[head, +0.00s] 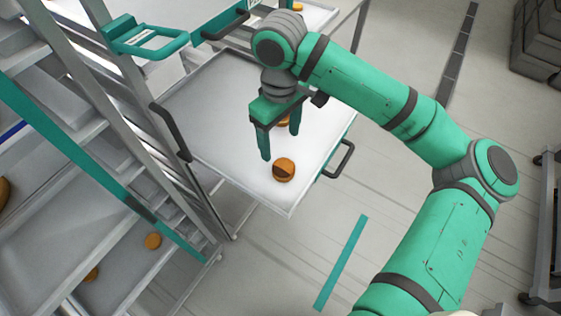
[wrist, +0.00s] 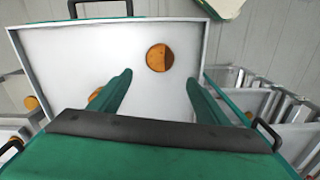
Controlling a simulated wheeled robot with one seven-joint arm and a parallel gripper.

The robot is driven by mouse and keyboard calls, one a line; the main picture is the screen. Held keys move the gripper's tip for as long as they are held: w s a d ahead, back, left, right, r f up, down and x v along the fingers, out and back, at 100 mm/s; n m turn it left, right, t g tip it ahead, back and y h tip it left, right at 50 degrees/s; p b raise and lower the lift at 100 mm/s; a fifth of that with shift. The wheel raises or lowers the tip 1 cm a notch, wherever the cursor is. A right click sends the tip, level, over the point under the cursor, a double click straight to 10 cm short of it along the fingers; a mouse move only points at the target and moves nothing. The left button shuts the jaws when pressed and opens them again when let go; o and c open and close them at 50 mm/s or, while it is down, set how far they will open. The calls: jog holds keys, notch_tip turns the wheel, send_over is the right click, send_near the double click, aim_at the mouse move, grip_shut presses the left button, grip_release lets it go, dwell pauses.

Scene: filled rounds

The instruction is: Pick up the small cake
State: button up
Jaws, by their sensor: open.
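Two round orange-brown cakes show on a white tray (head: 205,110). One cake (head: 284,169) lies near the tray's front corner, partly dark on top, in the open just beyond my fingertips. The other cake (head: 284,122) is partly hidden behind my gripper (head: 280,145). My gripper points down over the tray with its fingers apart and nothing between them. In the wrist view one cake (wrist: 159,57) lies ahead of the gap between my fingers (wrist: 159,78). A bit of orange (wrist: 95,94) shows beside the left finger. I cannot tell which cake is the smaller.
A metal rack (head: 110,130) with sloping shelves stands close on the left, with round items (head: 152,241) on its lower shelves. Black handles (head: 340,158) stick out at the tray's sides. A teal handle (head: 150,40) is at the upper left. Floor to the right is mostly clear.

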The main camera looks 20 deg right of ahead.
send_over(283, 166)
jog(key=f, duration=0.4)
jog(key=shift+w+a+f, duration=0.15)
jog(key=shift+w+f, duration=0.05)
jog(key=shift+f, duration=0.2)
jog(key=f, duration=0.4)
jog(key=shift+s+d, duration=0.2)
jog(key=shift+s, duration=0.1)
jog(key=shift+w+f, duration=0.1)
jog(key=shift+f, duration=0.45)
jog(key=c, duration=0.8)
